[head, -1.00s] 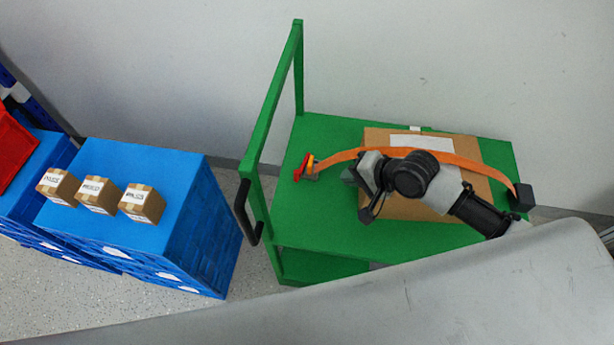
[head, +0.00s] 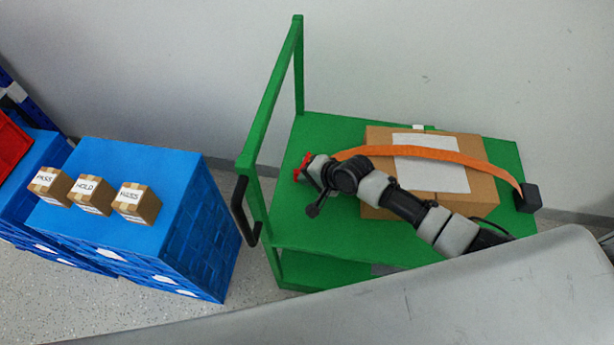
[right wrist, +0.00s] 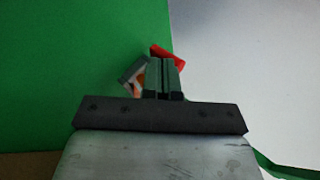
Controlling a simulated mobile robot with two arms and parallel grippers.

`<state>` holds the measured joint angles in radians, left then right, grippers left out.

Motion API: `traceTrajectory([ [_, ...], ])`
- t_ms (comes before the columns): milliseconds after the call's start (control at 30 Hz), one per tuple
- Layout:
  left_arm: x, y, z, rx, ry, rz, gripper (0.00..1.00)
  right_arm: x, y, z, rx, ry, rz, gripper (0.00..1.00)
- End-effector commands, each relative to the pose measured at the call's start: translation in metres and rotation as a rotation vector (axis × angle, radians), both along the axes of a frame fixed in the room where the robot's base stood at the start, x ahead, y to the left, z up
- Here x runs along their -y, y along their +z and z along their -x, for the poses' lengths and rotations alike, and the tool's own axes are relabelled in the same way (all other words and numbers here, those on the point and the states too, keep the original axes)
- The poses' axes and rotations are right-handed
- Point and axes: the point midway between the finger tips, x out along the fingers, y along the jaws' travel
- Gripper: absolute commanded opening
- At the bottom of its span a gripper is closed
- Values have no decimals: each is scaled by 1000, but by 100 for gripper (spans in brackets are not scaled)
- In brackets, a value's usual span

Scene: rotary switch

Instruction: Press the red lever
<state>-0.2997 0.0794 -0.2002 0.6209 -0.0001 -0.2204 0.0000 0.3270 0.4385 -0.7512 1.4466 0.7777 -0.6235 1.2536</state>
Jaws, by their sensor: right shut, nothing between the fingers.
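The red lever (head: 305,159) is on an orange strap's ratchet buckle at the left end of the green cart's top. My right gripper (head: 309,176) is over the buckle and hides most of it in the head view. In the right wrist view the shut, empty fingers (right wrist: 163,62) point at the lever (right wrist: 166,52), which shows just beyond their tips. Grey and orange buckle parts (right wrist: 133,77) show left of the fingers. I cannot tell whether the fingers touch the lever. My left gripper is out of view.
The orange strap (head: 440,153) runs over a cardboard box (head: 485,188) on the green cart (head: 315,127). The cart's upright handle frame (head: 270,97) stands just left of the buckle. Small labelled boxes (head: 137,203) stand on a blue crate (head: 170,165) further left.

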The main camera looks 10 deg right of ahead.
Motion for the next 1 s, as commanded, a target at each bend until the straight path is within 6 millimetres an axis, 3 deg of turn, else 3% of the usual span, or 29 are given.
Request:
traceTrajectory([
  [367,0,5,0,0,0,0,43,-2,2,0,-2,-11,-3,0],
  [733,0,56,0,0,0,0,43,-22,7,-5,-8,-196,-8,0],
  [1000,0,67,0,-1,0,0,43,-35,2,-16,-2,-264,-4,0],
])
